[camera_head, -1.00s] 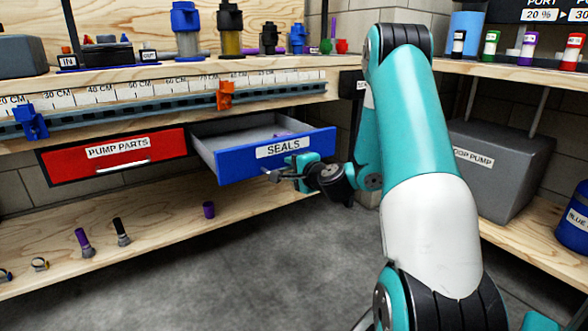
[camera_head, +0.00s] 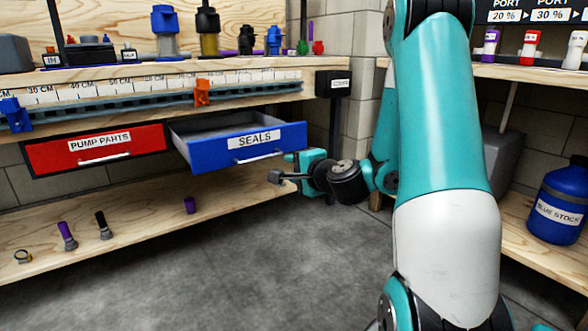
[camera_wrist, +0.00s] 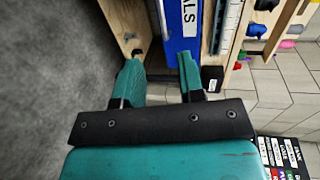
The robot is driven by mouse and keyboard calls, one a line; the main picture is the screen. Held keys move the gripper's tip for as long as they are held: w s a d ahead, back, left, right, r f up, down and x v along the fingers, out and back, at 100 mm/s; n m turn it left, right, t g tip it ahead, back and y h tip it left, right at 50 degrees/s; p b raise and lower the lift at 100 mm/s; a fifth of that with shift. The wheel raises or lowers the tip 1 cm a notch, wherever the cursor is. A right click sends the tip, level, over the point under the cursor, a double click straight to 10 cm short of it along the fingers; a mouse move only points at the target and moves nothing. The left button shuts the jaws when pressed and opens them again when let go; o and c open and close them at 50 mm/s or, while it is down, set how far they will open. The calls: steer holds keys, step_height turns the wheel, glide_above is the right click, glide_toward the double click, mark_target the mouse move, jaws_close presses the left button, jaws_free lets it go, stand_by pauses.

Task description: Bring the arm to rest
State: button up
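My gripper (camera_head: 278,178) is in front of the open blue SEALS drawer (camera_head: 281,136), a little below and to the right of its handle, and apart from it. In the wrist view my gripper (camera_wrist: 158,75) has its two teal fingers spread with nothing between them. The drawer front, with its label, shows beyond the fingertips in the wrist view (camera_wrist: 180,45). My teal and white arm stands folded at the right of the head view and hides part of the bench behind it. The drawer's inside looks empty where it shows.
The red PUMP PARTS drawer (camera_head: 60,155) is shut. A blue BLUE STOCK jug (camera_head: 558,200) stands at the right. The grey floor (camera_head: 240,270) is clear in front.

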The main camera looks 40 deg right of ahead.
steer(key=shift+d, duration=0.1)
stand_by(0.3)
steer(key=s+a+r+n+g+y+p, duration=0.1)
steer(key=a+r+n+g+y+p, duration=0.3)
steer(key=a+n, duration=0.55)
steer(key=s+a+r+n+g+y+p, duration=0.15)
steer(key=a+r+n+y, duration=0.35)
steer(key=a, duration=0.9)
steer(key=s+a+r+n+g+h+p, duration=0.1)
steer(key=s+a+r+n+g+p, duration=0.2)
steer(key=s, duration=0.4)
steer(key=s+a+r+n+g+p, duration=0.2)
steer(key=s+a+n+g+p, duration=0.15)
steer(key=s+n, duration=0.25)
steer(key=s+a+r+n+g+h+p, duration=0.1)
steer(key=s+a+r+n+g+p, duration=0.2)
steer(key=s, duration=0.4)
step_height(320, 180, up, 36)
steer(key=p, duration=3.5)
steer(key=shift+w+f+n+g+p, duration=0.2)
steer(key=shift+n+g+p, duration=0.1)
steer(key=shift+n+p, duration=0.05)
